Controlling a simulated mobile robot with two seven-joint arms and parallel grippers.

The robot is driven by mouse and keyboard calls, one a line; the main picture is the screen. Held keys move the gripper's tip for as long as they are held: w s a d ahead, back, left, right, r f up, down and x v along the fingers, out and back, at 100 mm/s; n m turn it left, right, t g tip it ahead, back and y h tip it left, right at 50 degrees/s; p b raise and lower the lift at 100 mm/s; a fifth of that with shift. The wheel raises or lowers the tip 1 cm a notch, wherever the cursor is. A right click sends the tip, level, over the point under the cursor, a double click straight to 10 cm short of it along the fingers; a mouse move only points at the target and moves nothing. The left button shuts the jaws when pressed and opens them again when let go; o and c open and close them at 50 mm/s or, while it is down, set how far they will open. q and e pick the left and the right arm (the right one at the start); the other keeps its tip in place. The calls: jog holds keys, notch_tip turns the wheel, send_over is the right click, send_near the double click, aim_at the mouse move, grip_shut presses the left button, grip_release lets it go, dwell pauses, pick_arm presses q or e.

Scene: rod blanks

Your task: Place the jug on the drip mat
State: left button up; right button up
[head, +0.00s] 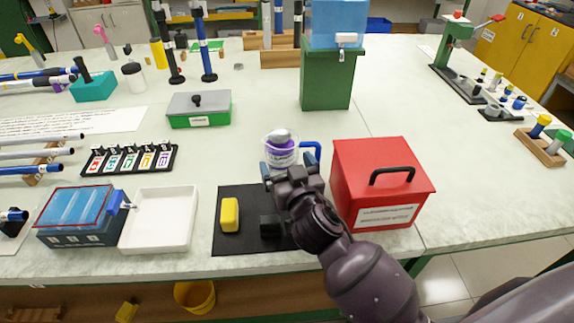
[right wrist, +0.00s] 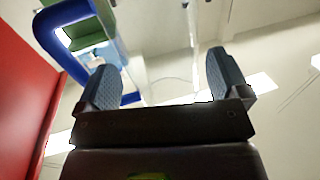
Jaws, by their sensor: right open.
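The jug (head: 282,156) is a clear vessel with a purple band and a blue handle (head: 312,148) on its right. It stands upright on the table, behind a black mat (head: 256,197) that looks like the drip mat. My right gripper (head: 290,170) is open at the jug's near side and hides its lower part. In the right wrist view the blue handle (right wrist: 62,52) arches at upper left, and my right gripper's two fingers (right wrist: 160,82) are apart. I cannot tell whether they touch the jug. My left gripper is not in view.
A red box (head: 350,180) with a black handle stands close to the right of the jug. A yellow block (head: 230,214) and a black block (head: 270,226) sit on the mat. A white tray (head: 160,243) lies to its left. A green stand (head: 328,85) is behind.

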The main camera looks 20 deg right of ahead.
jog(key=shift+r, duration=0.25)
jog(key=s, duration=1.2)
jog(key=shift+a, duration=0.35)
